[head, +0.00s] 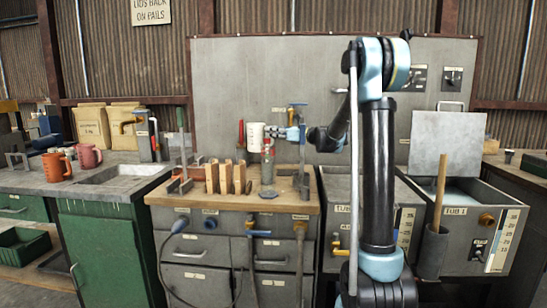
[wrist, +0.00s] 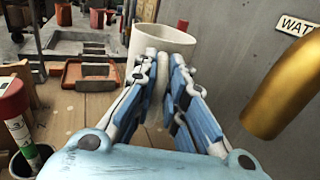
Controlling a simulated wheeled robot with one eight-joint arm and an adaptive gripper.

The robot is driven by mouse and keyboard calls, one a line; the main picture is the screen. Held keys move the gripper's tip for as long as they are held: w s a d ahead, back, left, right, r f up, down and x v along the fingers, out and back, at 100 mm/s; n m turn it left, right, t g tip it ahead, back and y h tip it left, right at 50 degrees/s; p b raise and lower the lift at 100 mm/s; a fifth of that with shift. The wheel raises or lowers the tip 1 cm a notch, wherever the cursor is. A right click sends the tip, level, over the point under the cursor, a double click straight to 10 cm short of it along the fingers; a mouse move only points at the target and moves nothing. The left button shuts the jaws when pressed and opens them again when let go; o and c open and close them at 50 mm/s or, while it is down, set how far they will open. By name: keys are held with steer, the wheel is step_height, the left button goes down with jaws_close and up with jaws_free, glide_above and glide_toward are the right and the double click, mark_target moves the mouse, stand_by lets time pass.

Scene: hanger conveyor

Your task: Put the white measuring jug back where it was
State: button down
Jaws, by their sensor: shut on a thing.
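The white measuring jug (head: 254,137) is held above the wooden-topped bench in the head view, in front of the grey back panel. My gripper (head: 284,133) reaches it from the right and is shut on it. In the wrist view the jug (wrist: 160,40) stands beyond the fingertips of my gripper (wrist: 163,68), its open rim upward. The fingers and the picture's angle hide its lower part, and I cannot see its base.
The wooden bench top (head: 290,201) carries upright wooden pieces (head: 226,178) and a grey cylinder (head: 267,168) below the jug. A brass pipe (wrist: 286,90) is close on the right in the wrist view. An orange-brown tray (wrist: 88,72) and a red-topped container (wrist: 14,100) are at left.

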step_height(320, 180, down, 10)
steer(key=shift+f, duration=0.25)
stand_by(0.3)
steer(key=c, duration=1.6)
jaws_free()
steer(key=shift+c, duration=0.2)
steer(key=shift+d, duration=0.1)
steer(key=v, duration=1.2)
steer(key=shift+s+r, duration=0.1)
